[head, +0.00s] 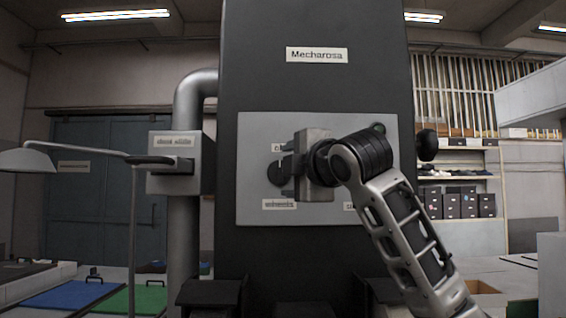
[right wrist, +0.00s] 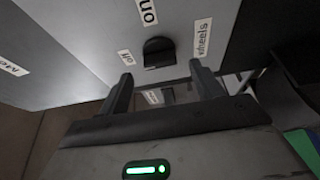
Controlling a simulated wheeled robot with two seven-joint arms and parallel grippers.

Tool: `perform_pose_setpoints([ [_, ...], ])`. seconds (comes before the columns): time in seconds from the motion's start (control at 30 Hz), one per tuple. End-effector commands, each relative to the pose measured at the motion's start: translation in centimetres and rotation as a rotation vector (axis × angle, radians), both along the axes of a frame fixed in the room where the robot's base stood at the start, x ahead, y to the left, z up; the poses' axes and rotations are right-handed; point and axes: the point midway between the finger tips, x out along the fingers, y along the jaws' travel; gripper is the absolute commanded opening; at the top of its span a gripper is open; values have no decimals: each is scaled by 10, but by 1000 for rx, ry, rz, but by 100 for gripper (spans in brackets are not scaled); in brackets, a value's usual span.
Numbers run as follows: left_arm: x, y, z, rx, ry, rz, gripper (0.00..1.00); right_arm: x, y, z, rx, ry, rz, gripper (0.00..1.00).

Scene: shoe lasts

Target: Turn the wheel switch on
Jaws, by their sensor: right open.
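In the head view a dark round knob (head: 275,174) shows at the left of the grey panel (head: 252,130), partly covered by my gripper. My right gripper (head: 286,172) is open in front of it. In the right wrist view its two fingers (right wrist: 160,78) point at the switch, one to each side, with nothing held; contact cannot be told. My left gripper is out of view.
The panel sits on a tall dark machine (head: 315,85) labelled "Mecharosa". A grey box with a dark lever (head: 175,150) is on its left, by a pipe (head: 185,240). A lamp (head: 25,160) stands farther left. Shelves with boxes (head: 455,203) are behind on the right.

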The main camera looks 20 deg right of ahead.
Motion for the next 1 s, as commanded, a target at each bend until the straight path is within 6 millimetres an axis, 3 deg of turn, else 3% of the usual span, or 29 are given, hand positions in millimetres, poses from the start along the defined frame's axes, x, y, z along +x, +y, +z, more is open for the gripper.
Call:
perform_pose_setpoints([
  [0.2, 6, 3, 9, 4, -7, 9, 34, 30, 3, 1, 0, 2, 0, 65],
  [0.6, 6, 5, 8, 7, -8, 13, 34, 38, 5, -1, -1, 0, 0, 65],
  [0.63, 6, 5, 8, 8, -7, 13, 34, 38, 5, -1, -1, 0, 0, 63],
  [0.77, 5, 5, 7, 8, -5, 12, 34, 38, 4, -1, -1, 0, 0, 26],
  [1.0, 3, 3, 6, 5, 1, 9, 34, 38, 4, -1, 7, 0, 0, 24],
])
